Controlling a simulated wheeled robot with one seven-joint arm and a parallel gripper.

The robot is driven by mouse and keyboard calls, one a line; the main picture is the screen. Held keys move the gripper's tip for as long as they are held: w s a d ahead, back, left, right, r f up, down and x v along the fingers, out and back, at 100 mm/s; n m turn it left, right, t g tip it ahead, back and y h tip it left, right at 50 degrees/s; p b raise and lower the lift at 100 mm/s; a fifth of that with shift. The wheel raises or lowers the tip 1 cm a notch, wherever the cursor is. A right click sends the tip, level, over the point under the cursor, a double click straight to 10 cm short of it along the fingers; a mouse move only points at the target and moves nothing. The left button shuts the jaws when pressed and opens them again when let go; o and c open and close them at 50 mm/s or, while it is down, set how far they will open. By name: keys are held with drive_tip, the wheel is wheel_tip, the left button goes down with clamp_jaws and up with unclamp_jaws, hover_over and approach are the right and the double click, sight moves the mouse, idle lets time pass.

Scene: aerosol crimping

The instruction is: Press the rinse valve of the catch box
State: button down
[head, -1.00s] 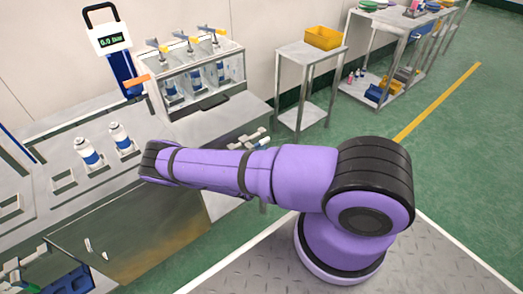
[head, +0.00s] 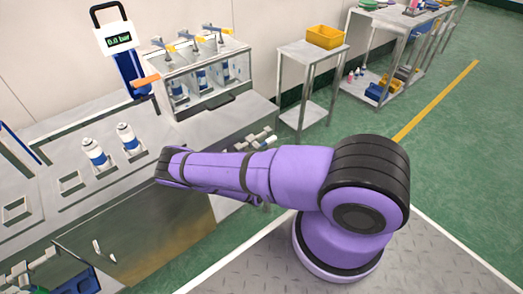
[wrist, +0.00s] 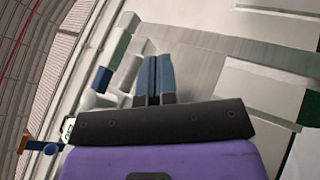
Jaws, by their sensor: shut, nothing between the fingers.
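My gripper (wrist: 153,78) shows in the wrist view with its two blue-grey fingers together and nothing between them. In the head view it is hidden behind my own arm, whose far end is over the bench front. A clear-fronted box (head: 205,84) stands at the back of the bench, with blue-and-white cans inside and several taps with yellow-orange parts (head: 195,42) on top. Silver fittings (head: 255,139) are at the bench's right end. I cannot tell which part is the catch box or its rinse valve. The fingertips appear apart from the pale surfaces beyond them.
Two blue-and-white cans (head: 126,138) stand upright on the bench (head: 60,135). A display (head: 118,42) reading 0.0 bar stands at the back left. A side table (head: 310,52) holds a yellow bin (head: 325,37). Green floor (head: 450,150) is clear on the right.

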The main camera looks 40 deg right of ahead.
drive_tip(key=v, duration=0.9)
drive_tip(key=shift+a+r, duration=0.2)
drive_tip(key=shift+a, duration=0.25)
drive_tip(key=shift+s, duration=0.15)
drive_tip(key=shift+s, duration=0.1)
